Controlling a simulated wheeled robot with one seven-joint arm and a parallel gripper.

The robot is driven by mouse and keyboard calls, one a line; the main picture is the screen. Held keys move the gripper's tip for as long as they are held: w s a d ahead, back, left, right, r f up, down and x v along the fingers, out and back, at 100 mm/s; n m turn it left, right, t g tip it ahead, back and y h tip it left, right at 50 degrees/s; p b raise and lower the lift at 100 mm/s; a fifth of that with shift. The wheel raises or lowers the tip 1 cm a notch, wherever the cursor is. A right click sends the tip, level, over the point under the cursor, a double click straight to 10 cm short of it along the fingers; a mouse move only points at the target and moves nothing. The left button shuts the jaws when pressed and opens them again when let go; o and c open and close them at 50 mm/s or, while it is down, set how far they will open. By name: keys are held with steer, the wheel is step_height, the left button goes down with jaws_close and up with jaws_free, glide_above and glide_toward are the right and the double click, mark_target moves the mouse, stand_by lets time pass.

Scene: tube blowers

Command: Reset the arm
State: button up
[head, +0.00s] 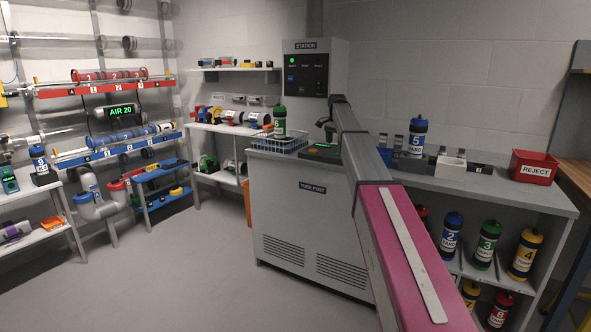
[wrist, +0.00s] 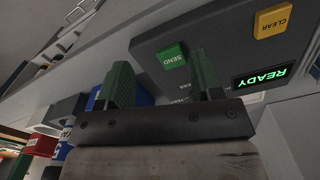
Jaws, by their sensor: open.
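My arm (head: 400,240) reaches from the lower right across the tube post to its top. My gripper (wrist: 162,78) is open and empty, with its two green-padded fingers apart over a dark control panel (wrist: 225,45). The green SEND button (wrist: 172,56) shows between the fingers. A yellow CLEAR button (wrist: 273,21) and a lit green READY display (wrist: 266,77) are to its right. In the head view the gripper is a small dark shape (head: 328,127) above the panel on the tube post (head: 305,200); its fingers are too small to read there.
A green canister (head: 279,120) stands at a wire basket (head: 272,146) left of the panel. A blue canister 5 (head: 417,138) and a red REJECT bin (head: 533,167) are on the right counter. Several canisters fill the shelves below. The floor (head: 190,270) at left is clear.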

steer(key=s+f+n, duration=0.6)
steer(key=s+f, duration=2.7)
steer(key=s, duration=0.1)
steer(key=s+f+n, duration=0.1)
steer(key=s+f, duration=0.2)
steer(key=s, duration=0.5)
steer(key=s+f+n, duration=0.2)
steer(key=s+f, duration=0.2)
steer(key=s, duration=0.5)
steer(key=shift+d+f, duration=0.2)
steer(key=shift+d, duration=0.05)
